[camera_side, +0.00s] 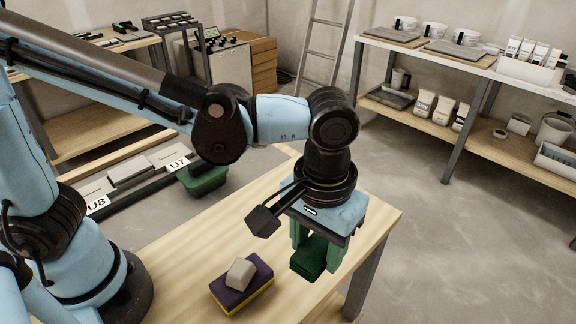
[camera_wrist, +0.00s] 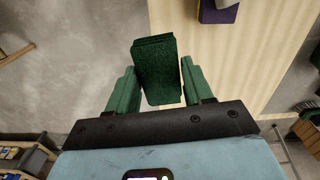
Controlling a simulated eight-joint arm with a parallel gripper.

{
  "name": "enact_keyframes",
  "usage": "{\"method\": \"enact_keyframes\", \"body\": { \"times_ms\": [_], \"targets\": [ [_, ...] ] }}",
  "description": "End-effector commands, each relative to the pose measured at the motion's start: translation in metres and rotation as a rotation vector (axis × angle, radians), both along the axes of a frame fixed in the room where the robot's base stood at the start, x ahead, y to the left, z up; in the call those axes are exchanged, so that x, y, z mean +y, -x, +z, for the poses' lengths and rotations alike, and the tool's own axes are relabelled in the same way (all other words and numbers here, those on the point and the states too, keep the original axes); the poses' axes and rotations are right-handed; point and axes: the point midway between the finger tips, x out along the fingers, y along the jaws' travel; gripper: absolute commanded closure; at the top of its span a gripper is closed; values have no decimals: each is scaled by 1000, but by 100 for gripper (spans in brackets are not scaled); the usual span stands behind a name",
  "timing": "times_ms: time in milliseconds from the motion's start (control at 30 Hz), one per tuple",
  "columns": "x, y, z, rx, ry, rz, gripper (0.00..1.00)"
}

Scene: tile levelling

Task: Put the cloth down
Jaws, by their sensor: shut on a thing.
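My gripper (camera_side: 317,248) points down near the right edge of the wooden table. Its green fingers are shut on the cloth (camera_side: 308,259), a folded dark green pad. In the wrist view the cloth (camera_wrist: 157,70) sits between the two fingers of my gripper (camera_wrist: 154,90). In the side view the cloth appears over the table's edge. In the wrist view the grey floor shows beside and behind it. Whether it touches the table cannot be told for certain.
A purple and yellow sponge (camera_side: 243,287) with a pale block (camera_side: 240,273) on it lies on the table (camera_side: 200,248), left of the cloth. A green container (camera_side: 203,180) stands beyond the table's far edge, by the labels U7 and U8. Bare tabletop lies left of the sponge.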

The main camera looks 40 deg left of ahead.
Motion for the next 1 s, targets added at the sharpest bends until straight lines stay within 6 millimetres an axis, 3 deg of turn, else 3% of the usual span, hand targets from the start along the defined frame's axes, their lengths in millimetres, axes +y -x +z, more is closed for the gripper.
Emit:
{"method": "enact_keyframes", "body": {
  "times_ms": [167,300,467,500,700,1000],
  "targets": [
    [36,-45,2,-1,0,383,79],
    [78,-83,3,-1,0,763,80],
    [125,-114,3,-1,0,1133,80],
    [134,-120,3,-1,0,1208,86],
    [165,-134,3,-3,2,1431,86],
    [176,-138,0,-69,59,1467,86]
  ]
}}
